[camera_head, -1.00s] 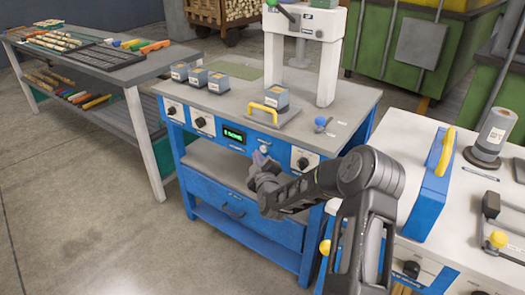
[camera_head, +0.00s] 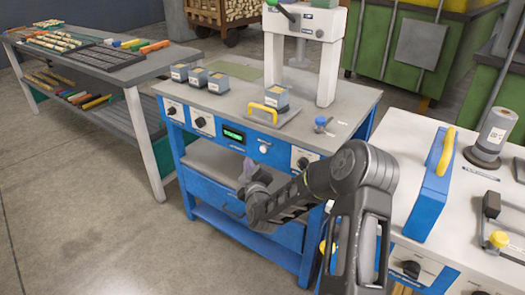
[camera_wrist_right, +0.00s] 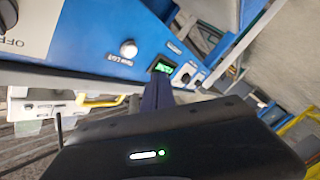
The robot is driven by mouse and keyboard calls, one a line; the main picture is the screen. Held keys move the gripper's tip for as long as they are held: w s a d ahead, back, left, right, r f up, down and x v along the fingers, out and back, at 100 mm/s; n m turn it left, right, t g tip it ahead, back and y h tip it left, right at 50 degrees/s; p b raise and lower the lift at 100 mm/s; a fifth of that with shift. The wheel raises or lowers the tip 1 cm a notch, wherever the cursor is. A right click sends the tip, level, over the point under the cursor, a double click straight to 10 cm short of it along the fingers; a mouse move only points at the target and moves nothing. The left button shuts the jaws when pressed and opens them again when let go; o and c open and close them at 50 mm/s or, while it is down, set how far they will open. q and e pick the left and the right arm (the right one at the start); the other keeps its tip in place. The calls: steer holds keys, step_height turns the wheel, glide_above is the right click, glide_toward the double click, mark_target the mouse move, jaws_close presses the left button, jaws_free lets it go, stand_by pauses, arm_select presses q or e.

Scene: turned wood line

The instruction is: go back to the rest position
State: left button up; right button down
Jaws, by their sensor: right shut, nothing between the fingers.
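My right gripper (camera_head: 250,170) is in front of the blue workbench, below its control panel. Its fingers are shut with nothing between them. In the right wrist view the shut fingers (camera_wrist_right: 158,93) stand out past the dark gripper body, and the panel lies beyond them. The panel carries a lit green display (camera_head: 233,134), a pale round button (camera_head: 264,146) and several black knobs. My left gripper is not in view.
The blue workbench (camera_head: 345,105) bears a press frame, grey blocks and a yellow-handled plate (camera_head: 290,117). To the right, a white-topped bench (camera_head: 400,130) holds a blue yellow-handled piece (camera_head: 432,195). A grey table (camera_head: 150,75) stands left. Floor between is clear.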

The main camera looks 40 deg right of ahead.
stand_by(0.8)
steer(key=s+a+f+m+g+y+p, duration=0.1)
steer(key=s+a+f+m+g+y, duration=0.25)
steer(key=a+f, duration=0.55)
steer(key=s+a+f+m+g+y+p, duration=0.2)
steer(key=s+a+f+m+y, duration=0.25)
steer(key=a+f, duration=0.35)
steer(key=s+a+f+n+g+y+p, duration=0.2)
steer(key=s+a+g+y+p, duration=0.2)
steer(key=s+a, duration=1.9)
steer(key=s+g+p, duration=0.3)
steer(key=s+g, duration=0.1)
steer(key=g, duration=0.1)
steer(key=shift+f, duration=0.15)
steer(key=shift+a, duration=0.1)
